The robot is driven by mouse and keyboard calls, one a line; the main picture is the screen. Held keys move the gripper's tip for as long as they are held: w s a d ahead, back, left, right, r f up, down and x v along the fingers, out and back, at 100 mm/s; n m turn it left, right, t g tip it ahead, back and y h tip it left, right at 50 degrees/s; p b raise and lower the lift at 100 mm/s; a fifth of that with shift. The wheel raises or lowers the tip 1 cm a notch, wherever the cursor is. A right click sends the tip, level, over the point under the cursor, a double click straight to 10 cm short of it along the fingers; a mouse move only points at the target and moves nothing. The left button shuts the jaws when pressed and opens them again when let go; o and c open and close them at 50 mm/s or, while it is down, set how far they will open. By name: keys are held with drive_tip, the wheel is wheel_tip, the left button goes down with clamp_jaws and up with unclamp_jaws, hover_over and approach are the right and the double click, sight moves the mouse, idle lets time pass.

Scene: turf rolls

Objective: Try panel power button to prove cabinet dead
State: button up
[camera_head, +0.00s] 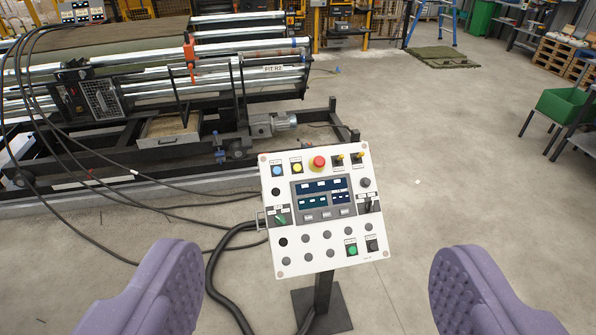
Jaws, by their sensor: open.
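A white control panel (312,261) stands upright on a dark post in the middle of the view. It carries a red mushroom button (318,163), a green button (352,250) at lower right, blue and yellow buttons at upper left, and a small display (325,196). I cannot read the labels, so I cannot tell which is the power button. My gripper (316,262) is open and empty. Its two purple padded fingers are wide apart, one on each side of the panel in the picture, and neither appears to touch it.
A roller machine (165,90) with a motor (272,123) fills the back left. Black cables (225,255) run across the floor left of the panel. A green bin (566,106) stands at right, a blue ladder (455,22) at the back. The floor right of the panel is clear.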

idle(0.3)
clamp_jaws()
idle(1.6)
